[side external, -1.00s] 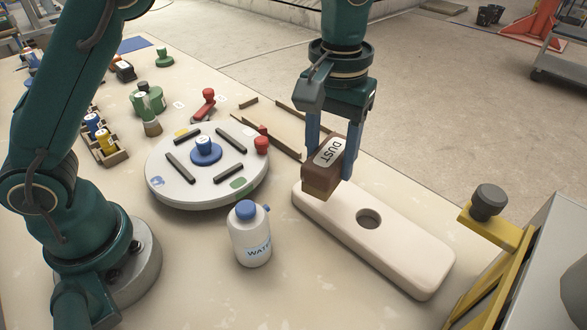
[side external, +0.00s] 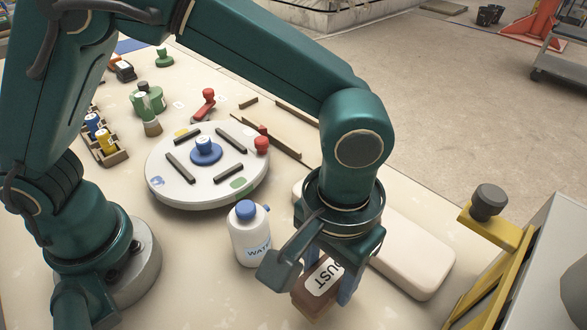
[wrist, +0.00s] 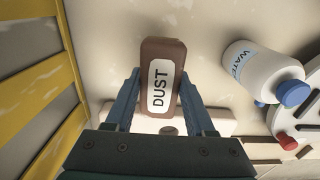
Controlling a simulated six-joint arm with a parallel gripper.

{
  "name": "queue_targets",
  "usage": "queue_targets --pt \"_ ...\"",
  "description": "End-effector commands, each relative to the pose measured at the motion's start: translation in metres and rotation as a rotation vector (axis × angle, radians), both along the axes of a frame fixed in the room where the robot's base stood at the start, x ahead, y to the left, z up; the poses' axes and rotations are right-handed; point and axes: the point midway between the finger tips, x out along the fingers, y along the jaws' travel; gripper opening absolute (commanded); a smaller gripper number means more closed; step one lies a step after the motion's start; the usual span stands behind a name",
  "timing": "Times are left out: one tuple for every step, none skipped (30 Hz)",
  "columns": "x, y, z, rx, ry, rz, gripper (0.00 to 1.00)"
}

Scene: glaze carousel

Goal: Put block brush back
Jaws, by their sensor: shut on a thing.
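The block brush (side external: 315,291) is a brown block with a white label reading DUST. My gripper (side external: 318,285) is shut on it, with a blue finger on each side, in front of the pale slab and right of the water bottle. In the wrist view the brush (wrist: 162,60) sits between my two blue fingers (wrist: 160,95), with its label facing the camera. In the side view my wrist hides part of the brush, and I cannot tell how high it is above the table.
A white water bottle (side external: 250,245) with a blue cap stands close left of my gripper. A pale slab (side external: 415,255) lies behind it. The round turntable (side external: 165,190) is farther left. A yellow frame (side external: 490,275) stands at the right. The front table is clear.

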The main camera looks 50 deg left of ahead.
Motion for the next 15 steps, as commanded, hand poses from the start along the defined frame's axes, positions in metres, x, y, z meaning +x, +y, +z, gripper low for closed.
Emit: queue_targets --pt "-0.001 0.001 -0.008 0.005 0.005 0.0 0.0" --pt "-0.001 0.001 -0.012 0.004 0.004 0.0 0.0" --pt "-0.001 0.001 -0.018 0.004 0.004 0.0 0.0" --pt "-0.001 0.001 -0.023 0.005 0.005 0.001 0.0" --pt "-0.001 0.001 -0.026 0.004 0.004 0.001 0.0" --pt "-0.001 0.001 -0.03 0.004 0.004 0.001 0.0" --pt "0.0 0.001 -0.032 0.003 0.003 0.001 0.0" --pt "0.0 0.001 -0.034 0.002 0.002 0.001 0.0" --pt "0.0 0.001 -0.035 0.001 0.001 0.001 0.0" --pt "0.0 0.0 -0.035 0.001 0.001 0.001 0.0" --pt "0.0 0.0 -0.035 0.001 0.001 0.001 0.0" --pt "0.0 0.0 -0.035 0.0 0.0 0.001 0.0" --pt "0.0 0.0 -0.034 0.0 0.0 0.001 0.0" --pt "0.0 0.0 -0.034 0.0 0.0 0.001 0.0" --pt "0.0 0.0 -0.034 0.0 0.0 0.001 0.0"
